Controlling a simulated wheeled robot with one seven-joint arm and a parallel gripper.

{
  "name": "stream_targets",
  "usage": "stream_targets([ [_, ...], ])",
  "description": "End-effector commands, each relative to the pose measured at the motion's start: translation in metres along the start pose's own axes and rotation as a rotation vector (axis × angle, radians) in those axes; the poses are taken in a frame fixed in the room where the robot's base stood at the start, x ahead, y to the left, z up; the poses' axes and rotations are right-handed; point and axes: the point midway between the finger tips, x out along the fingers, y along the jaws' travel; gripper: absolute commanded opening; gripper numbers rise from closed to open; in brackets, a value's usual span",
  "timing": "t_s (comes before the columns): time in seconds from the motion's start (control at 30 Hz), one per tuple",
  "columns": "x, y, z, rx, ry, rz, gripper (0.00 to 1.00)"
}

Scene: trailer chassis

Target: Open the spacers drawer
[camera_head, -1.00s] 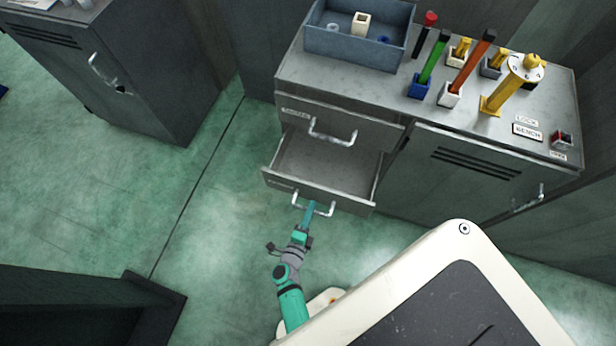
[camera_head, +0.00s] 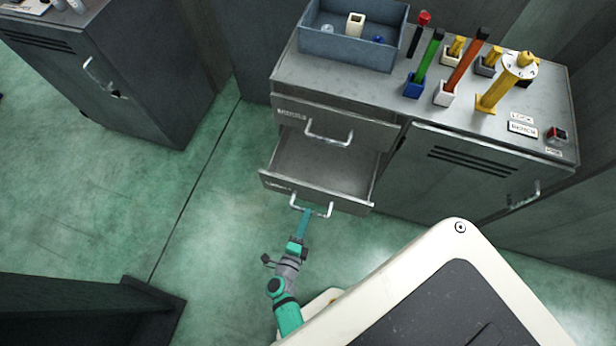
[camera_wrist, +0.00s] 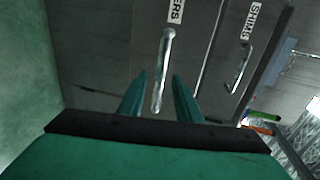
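The lower drawer (camera_head: 318,192), in the bench's left section, stands pulled out, and its empty-looking inside shows. Its front in the wrist view (camera_wrist: 110,45) carries a partly cut-off label ending in "ERS". Its bar handle (camera_head: 322,212) also shows in the wrist view (camera_wrist: 164,65). My gripper (camera_head: 307,212) is at this handle, low in front of the drawer. In the wrist view my gripper (camera_wrist: 158,76) has its two fingers apart, one on each side of the handle in the picture. I cannot tell whether they touch it.
The upper drawer (camera_head: 335,124) is shut; the wrist view shows a "SHIMS" label (camera_wrist: 252,20) beside another handle. A blue-grey bin (camera_head: 350,48) and several coloured tools in holders stand on the bench top. A grey cabinet (camera_head: 130,75) stands left. Green floor (camera_head: 215,215) is clear left of my arm.

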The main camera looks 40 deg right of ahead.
Motion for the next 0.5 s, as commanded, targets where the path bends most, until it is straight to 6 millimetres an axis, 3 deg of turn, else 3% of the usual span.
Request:
stream_targets([
  [0.23,-0.047,0.001,0.000,0.000,0.000,0.002,0.31],
  [0.5,-0.071,0.000,0.000,0.000,0.000,0.000,0.31],
])
